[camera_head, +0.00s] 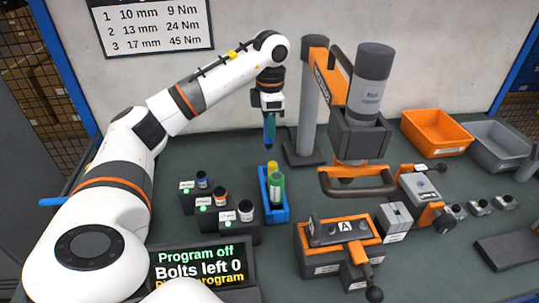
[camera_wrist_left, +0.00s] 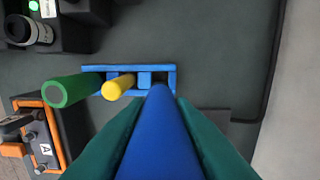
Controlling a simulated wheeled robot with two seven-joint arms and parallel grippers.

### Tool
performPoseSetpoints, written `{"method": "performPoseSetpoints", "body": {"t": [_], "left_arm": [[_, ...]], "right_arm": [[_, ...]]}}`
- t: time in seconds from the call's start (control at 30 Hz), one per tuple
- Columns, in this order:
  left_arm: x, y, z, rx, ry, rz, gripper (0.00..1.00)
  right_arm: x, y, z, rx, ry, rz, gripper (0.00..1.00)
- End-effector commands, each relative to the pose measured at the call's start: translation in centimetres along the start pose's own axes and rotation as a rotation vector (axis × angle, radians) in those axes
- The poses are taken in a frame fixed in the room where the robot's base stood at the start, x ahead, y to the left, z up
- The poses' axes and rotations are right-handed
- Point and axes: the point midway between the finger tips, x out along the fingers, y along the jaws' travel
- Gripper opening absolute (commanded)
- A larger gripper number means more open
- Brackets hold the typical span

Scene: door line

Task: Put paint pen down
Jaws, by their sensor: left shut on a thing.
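My left gripper (camera_head: 269,120) is shut on a blue paint pen, which points down above the blue pen rack (camera_head: 286,214). The blue pen (camera_wrist_left: 160,135) fills the near middle of the left wrist view, between the teal fingers. The rack (camera_wrist_left: 171,75) holds a green pen (camera_head: 276,190) and a yellow pen (camera_head: 271,167); both also show in the left wrist view, the green one (camera_wrist_left: 70,89) left of the yellow one (camera_wrist_left: 120,85). The held pen is apart from the rack in the head view. My right gripper is not in view.
Black holders with small sockets (camera_head: 221,198) stand left of the rack. A tool on a post (camera_head: 370,90) rises behind right. A fixture marked A (camera_head: 340,230) sits front right. Orange (camera_head: 435,130) and grey (camera_head: 495,140) bins are at the back. A display (camera_head: 205,268) reads "Bolts left 0".

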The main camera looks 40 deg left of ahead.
Motion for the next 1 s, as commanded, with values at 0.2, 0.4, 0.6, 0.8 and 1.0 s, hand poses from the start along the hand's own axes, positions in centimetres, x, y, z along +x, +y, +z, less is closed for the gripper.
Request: {"method": "performPoseSetpoints", "body": {"t": [0.2,0.4,0.6,0.8,1.0], "left_arm": [[2.1,0.0,0.0,-0.001,0.004,0.006,0.0],[5.3,0.1,0.1,0.0,0.002,0.01,0.0],[7.9,0.1,0.0,0.0,0.004,0.007,0.0],[9.8,0.1,0.0,0.001,0.003,0.009,0.0],[11.9,0.1,0.0,0.0,0.004,0.007,0.0]], "right_arm": [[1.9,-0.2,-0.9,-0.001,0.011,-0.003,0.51],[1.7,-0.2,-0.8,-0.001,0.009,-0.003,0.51],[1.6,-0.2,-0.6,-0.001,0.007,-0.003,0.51],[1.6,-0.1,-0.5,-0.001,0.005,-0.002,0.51],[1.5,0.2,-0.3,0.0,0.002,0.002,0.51]]}}
